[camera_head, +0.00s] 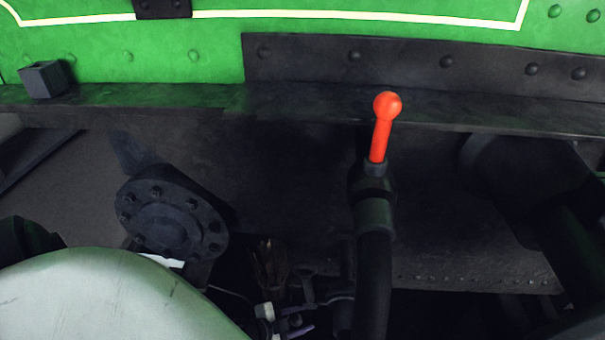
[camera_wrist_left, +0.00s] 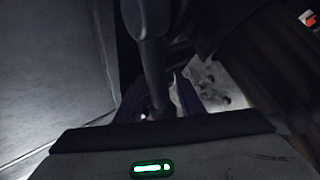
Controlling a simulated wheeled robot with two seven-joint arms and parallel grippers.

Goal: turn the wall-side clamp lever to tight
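A red lever (camera_head: 383,128) with a round knob stands nearly upright, leaning slightly right, on top of a dark vertical pipe (camera_head: 374,275) by the green wall. I cannot tell if it is the wall-side clamp lever. A small dark T-shaped part (camera_head: 308,283) sits left of the pipe, low in the head view. My left gripper (camera_head: 285,322) is at the bottom of the head view, below and left of the red lever and apart from it. In the left wrist view its fingers (camera_wrist_left: 165,100) are dark, near a dark rod (camera_wrist_left: 152,60); their opening is unclear. My right gripper is not in view.
A bolted round flange (camera_head: 171,220) stands left of the pipe. A dark ledge (camera_head: 170,97) runs along the green wall (camera_head: 100,60). A large dark cylinder (camera_head: 525,185) is at the right. The space around the red knob looks clear.

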